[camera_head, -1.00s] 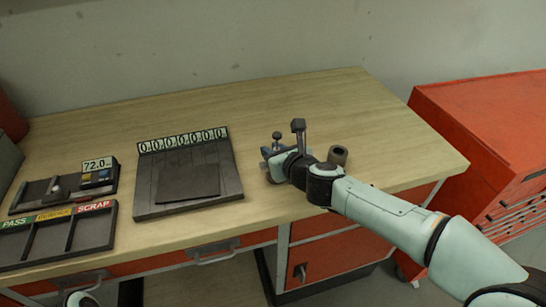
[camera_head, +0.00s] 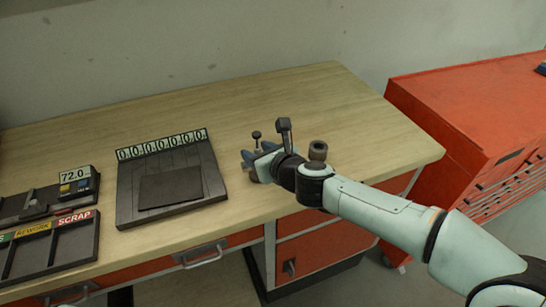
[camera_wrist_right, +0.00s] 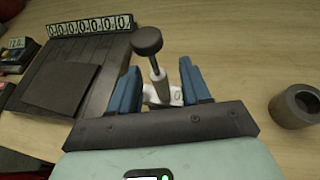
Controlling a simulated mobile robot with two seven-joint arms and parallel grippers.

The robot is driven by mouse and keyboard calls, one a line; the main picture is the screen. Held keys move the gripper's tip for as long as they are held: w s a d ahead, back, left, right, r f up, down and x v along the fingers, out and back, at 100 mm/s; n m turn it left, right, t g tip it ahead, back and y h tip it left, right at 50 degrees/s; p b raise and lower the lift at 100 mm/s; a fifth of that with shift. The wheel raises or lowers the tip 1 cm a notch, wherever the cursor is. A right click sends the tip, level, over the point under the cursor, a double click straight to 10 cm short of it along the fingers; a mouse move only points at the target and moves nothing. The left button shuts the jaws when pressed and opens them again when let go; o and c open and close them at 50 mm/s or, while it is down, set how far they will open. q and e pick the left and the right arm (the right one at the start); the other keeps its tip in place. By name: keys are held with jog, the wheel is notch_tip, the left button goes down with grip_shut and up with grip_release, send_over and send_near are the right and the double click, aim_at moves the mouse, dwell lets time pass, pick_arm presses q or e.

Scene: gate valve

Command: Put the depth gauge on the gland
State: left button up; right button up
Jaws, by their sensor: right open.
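The depth gauge, with a black round knob (camera_wrist_right: 147,40), a pale stem and a small white tag marked 0, stands between the blue fingers of my right gripper (camera_wrist_right: 160,82) in the wrist view. The fingers are open, with gaps on both sides of the stem. In the head view the gauge's knob (camera_head: 256,135) shows above my right gripper (camera_head: 256,155), which hides its lower part. What appears to be the gland, a dark hollow cylinder (camera_wrist_right: 297,106), stands on the bench to the right; it also shows behind my arm in the head view (camera_head: 318,150). My left gripper is not in view.
A black slotted board with a row of zero counters (camera_head: 212,165) lies left of the gripper. Further left are a 72.0 display device (camera_head: 78,180) and sorting bins (camera_head: 88,250). A red cabinet (camera_head: 440,95) stands right. The rear of the bench is clear.

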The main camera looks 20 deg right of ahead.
jog(key=p+v, duration=0.3)
jog(key=v, duration=0.6)
jog(key=shift+s, duration=0.35)
jog(key=shift+d, duration=0.1)
